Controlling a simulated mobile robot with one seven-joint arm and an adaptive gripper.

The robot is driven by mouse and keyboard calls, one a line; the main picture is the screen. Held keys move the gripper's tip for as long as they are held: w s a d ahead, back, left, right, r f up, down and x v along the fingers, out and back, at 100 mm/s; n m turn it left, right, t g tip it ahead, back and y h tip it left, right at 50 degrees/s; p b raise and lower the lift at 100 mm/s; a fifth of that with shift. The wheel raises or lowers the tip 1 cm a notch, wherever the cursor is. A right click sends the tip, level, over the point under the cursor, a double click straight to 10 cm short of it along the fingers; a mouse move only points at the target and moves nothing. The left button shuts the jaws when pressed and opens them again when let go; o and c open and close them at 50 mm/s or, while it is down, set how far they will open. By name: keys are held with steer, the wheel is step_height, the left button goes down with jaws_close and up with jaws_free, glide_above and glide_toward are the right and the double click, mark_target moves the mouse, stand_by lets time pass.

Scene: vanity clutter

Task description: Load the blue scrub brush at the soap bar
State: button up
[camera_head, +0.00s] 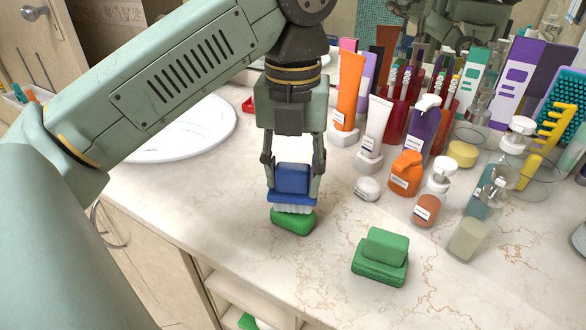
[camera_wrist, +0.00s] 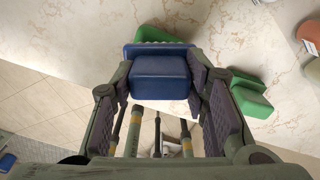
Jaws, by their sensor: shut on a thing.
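My gripper (camera_head: 293,188) is shut on the blue scrub brush (camera_head: 292,179), with a finger on either side of its block handle. The brush is upright, white bristles down. It is directly over a green soap bar (camera_head: 293,224) on the counter; the bristles seem to meet the bar's top, but I cannot tell whether they press on it. In the wrist view the brush (camera_wrist: 160,75) lies between the fingers and hides most of this bar (camera_wrist: 155,33).
The marble counter (camera_head: 320,275) is clear between the bars and along its front edge. Behind and right stand an orange bottle (camera_head: 406,174), a white round item (camera_head: 367,188), several pump bottles and tubes. A white basin (camera_head: 185,135) is at left.

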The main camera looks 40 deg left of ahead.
steer(key=shift+f+b, duration=0.45)
steer(key=shift+f, duration=0.05)
stand_by(1.3)
steer(key=shift+r, duration=0.15)
steer(key=shift+r+p, duration=2.55)
steer(key=shift+r, duration=0.9)
steer(key=shift+s+f, duration=0.1)
steer(key=shift+s, duration=0.05)
